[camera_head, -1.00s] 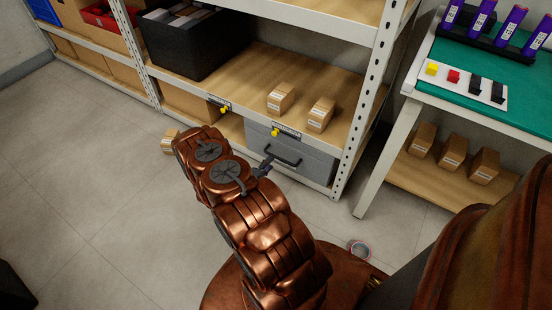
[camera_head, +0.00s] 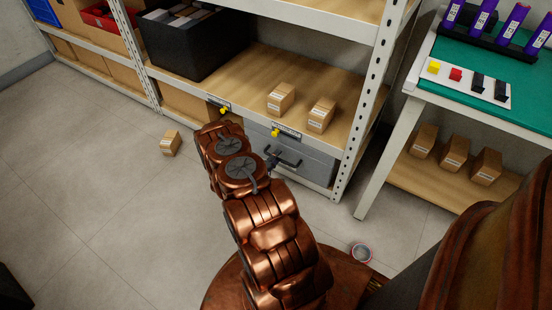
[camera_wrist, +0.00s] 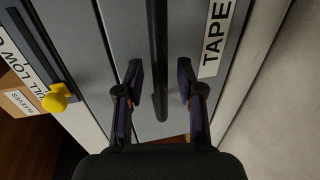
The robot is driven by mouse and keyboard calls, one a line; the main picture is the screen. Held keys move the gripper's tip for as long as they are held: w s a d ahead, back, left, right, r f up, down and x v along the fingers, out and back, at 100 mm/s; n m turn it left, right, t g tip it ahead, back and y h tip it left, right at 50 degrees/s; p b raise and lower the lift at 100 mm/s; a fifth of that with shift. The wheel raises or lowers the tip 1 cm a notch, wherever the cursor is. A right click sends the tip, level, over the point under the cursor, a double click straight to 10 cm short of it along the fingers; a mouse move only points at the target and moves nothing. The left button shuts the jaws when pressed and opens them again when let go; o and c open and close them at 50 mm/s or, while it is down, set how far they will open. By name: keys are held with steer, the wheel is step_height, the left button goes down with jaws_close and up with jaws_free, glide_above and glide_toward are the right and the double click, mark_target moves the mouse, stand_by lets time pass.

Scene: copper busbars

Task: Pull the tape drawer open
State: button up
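The grey tape drawer (camera_head: 312,166) sits under the wooden shelf board in the head view and looks closed. Its black bar handle (camera_head: 290,161) is partly behind my gripper (camera_head: 271,163). In the wrist view, the drawer front (camera_wrist: 190,30) carries a white TAPE label (camera_wrist: 215,38), and the handle (camera_wrist: 158,30) runs between the two fingers of my gripper (camera_wrist: 159,78). The fingers are apart, with a visible gap on each side of the bar. Nothing is held.
A yellow knob (camera_wrist: 58,98) sits beside the drawer on the shelf edge. Small cartons (camera_head: 281,98) stand on the shelf above. One carton (camera_head: 170,143) and a round roll-like item (camera_head: 361,253) are on the floor. A white table leg (camera_head: 385,165) stands right of the drawer.

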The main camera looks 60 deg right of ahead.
jaws_close()
steer(key=shift+a, duration=0.1)
stand_by(0.5)
